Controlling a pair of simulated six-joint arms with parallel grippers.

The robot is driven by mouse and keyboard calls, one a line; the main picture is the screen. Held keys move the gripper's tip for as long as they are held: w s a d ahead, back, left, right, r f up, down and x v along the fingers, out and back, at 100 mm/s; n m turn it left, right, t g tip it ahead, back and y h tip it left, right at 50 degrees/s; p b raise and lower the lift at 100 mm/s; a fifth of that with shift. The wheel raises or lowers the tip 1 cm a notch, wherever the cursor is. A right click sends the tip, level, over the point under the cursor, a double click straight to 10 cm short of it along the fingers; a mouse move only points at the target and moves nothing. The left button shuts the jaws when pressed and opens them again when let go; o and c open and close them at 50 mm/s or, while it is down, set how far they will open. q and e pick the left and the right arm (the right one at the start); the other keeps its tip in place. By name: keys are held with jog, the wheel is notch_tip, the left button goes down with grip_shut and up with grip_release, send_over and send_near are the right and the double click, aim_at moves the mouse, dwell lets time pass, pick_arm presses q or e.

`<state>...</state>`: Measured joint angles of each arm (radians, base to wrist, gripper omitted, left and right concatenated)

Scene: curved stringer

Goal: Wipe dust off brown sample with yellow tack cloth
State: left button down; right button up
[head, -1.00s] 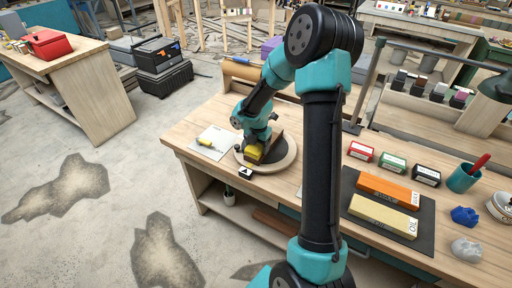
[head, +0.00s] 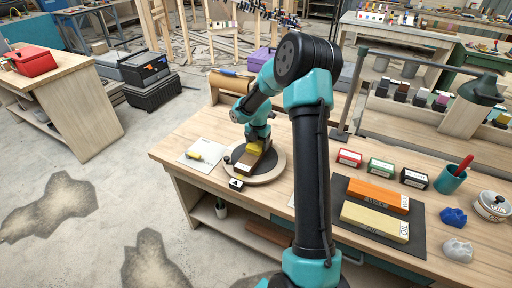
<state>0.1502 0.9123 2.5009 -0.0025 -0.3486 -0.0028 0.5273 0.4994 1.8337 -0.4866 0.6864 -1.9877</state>
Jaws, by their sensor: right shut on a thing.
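The brown sample (head: 249,167) lies on a round turntable (head: 281,170) on the bench. My right gripper (head: 256,141) reaches down over the far part of the sample. It is shut on the yellow tack cloth (head: 253,149), which shows at the sample's far end and seems to touch its top. The sample's near end is uncovered. Dust on it is too small to tell. My left gripper is not in view.
A white sheet with a small yellow item (head: 194,155) lies left of the turntable. A small black-and-white block (head: 236,184) sits at its near edge. Orange (head: 377,194) and pale yellow (head: 375,221) blocks lie on a dark mat to the right. Small labelled boxes stand behind them.

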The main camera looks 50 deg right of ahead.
jog(key=shift+w+d, duration=0.3)
jog(key=shift+d, duration=0.95)
jog(key=shift+w+d, duration=0.35)
jog(key=shift+d, duration=0.85)
jog(key=shift+w+d, duration=0.3)
jog(key=shift+d, duration=0.95)
jog(key=shift+d+r, duration=0.1)
jog(key=shift+r, duration=0.05)
notch_tip(320, 180, up, 8)
jog(key=shift+s, duration=0.1)
